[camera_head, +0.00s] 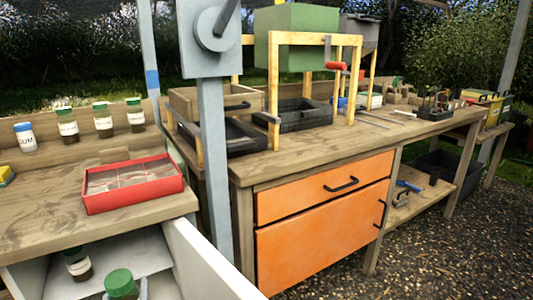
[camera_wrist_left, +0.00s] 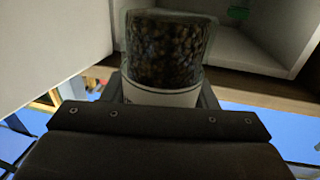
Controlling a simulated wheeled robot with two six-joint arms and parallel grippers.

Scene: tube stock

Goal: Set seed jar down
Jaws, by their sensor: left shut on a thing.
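A seed jar with a green lid (camera_head: 121,282) is at the bottom edge of the head view, in front of the open cabinet. In the left wrist view the jar (camera_wrist_left: 165,50) is clear glass full of dark seeds, with a pale label band. My left gripper (camera_wrist_left: 160,96) is shut on it, with one dark finger on each side. A second green-lidded jar (camera_head: 78,264) stands inside the cabinet on the pale shelf (camera_head: 140,257). My right gripper is in neither view.
The cabinet's white door (camera_head: 205,262) stands open to the right of the held jar. The wooden bench top (camera_head: 60,222) overhangs the cabinet.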

